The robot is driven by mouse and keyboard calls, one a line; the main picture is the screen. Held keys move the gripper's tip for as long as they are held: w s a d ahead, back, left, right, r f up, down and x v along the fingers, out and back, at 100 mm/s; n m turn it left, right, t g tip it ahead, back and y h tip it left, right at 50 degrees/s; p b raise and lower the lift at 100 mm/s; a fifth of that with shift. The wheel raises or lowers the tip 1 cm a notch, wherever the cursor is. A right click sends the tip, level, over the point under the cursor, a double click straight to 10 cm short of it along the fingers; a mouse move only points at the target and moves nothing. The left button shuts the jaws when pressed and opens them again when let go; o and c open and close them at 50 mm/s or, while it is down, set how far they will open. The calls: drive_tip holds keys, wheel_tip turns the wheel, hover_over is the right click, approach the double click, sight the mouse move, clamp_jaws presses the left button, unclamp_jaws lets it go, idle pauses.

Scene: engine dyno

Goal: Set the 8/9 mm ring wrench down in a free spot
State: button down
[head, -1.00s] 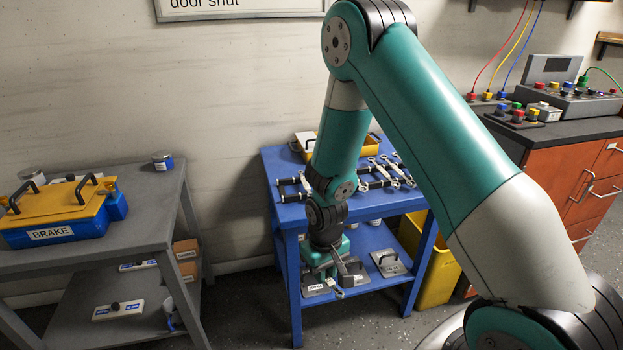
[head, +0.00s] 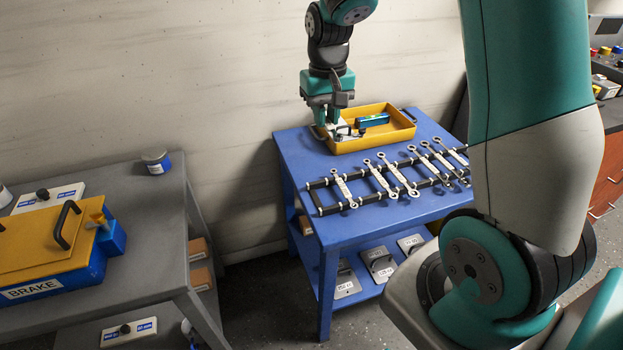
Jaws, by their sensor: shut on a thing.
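My gripper (head: 328,118) points down over the left end of the yellow tray (head: 411,134) on the blue cart. It is shut on the 8/9 mm ring wrench (head: 317,131). Only a small, pale metal part of the wrench shows, by the tray's left rim, and its size marking cannot be read. I cannot tell whether the wrench touches the tray.
A black rack (head: 318,200) on the blue cart's top (head: 355,222) holds several ring wrenches, with bare rail at its left. The tray contains a teal-and-blue item (head: 373,120) and other small things. Bare blue top lies in front of the rack. A grey table (head: 150,200) stands left.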

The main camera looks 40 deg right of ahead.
wheel_tip(320, 180, down, 20)
drive_tip(key=shift+w+d+r, duration=0.1)
drive_tip(key=shift+d+r, duration=0.05)
idle(0.4)
drive_tip(key=shift+f+b, duration=0.35)
drive_tip(key=shift+f, duration=0.15)
drive_tip(key=shift+f, duration=0.1)
drive_tip(key=c, duration=1)
unclamp_jaws()
drive_tip(key=shift+c, duration=0.2)
